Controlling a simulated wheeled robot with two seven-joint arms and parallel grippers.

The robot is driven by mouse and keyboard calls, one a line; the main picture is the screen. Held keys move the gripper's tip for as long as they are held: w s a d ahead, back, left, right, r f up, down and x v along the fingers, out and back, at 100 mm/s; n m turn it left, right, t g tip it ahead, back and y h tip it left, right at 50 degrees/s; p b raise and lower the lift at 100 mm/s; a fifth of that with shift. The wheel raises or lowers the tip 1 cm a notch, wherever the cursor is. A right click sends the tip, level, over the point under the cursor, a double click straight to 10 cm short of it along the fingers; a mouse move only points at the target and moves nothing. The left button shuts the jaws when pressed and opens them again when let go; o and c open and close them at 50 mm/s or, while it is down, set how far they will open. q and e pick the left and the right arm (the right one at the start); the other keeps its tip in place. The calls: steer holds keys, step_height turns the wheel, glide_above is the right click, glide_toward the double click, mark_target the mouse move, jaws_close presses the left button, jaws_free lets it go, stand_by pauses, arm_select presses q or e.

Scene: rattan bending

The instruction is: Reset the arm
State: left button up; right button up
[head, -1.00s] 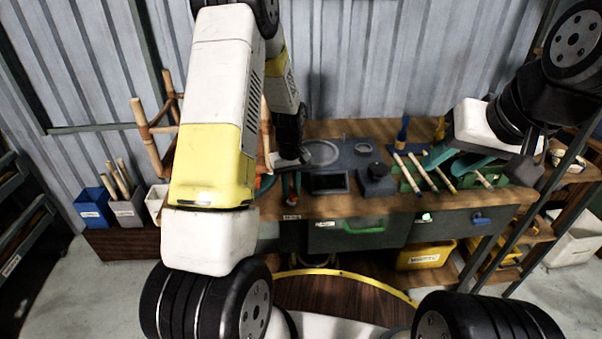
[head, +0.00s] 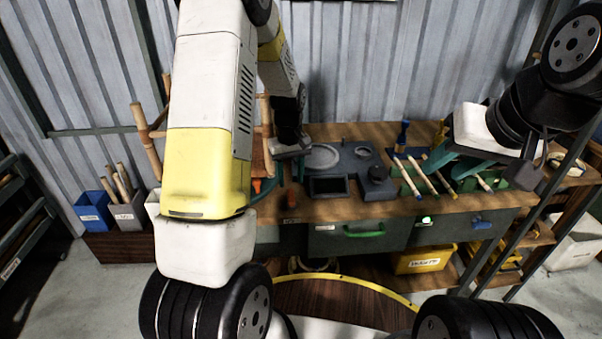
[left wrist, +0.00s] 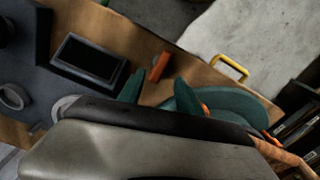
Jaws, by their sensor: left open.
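My left arm (head: 212,120) rises across the left of the head view. Its wrist (head: 289,146) hangs over the workbench (head: 345,211), left of the dark station with a round plate and a black screen. In the left wrist view my left gripper (left wrist: 157,90) shows two green fingertips, spread apart with nothing visible between them. An orange-red piece (left wrist: 160,67) shows just beyond them. My right gripper (head: 458,165) has two teal fingers, apart, over or close to the green rack of rattan sticks; I cannot tell if they touch it. No stick is clearly held.
The dark station (head: 375,196) sits mid-bench. Rattan sticks (head: 408,178) lie in the rack at right. A rattan frame (head: 147,140) stands behind my left arm. Blue (head: 93,213) and grey (head: 126,214) bins stand at left. A yellow bin (head: 424,261) sits below the bench.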

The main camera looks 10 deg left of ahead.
arm_select(q)
steer(key=shift+r, duration=1)
steer(key=shift+r, duration=0.2)
steer(key=s+d+r+m+t+h, duration=0.1)
steer(key=s+r+t, duration=0.1)
steer(key=s+r, duration=0.45)
steer(key=s+d+r+m+t, duration=0.1)
steer(key=s+r+m, duration=0.15)
steer(key=r, duration=0.75)
steer(key=s+d+r+m+t+h, duration=0.1)
steer(key=s+r+m+t, duration=0.2)
steer(key=s, duration=1.2)
step_height(320, 180, up, 3)
steer(key=shift+d+r, duration=0.1)
steer(key=shift+d, duration=0.1)
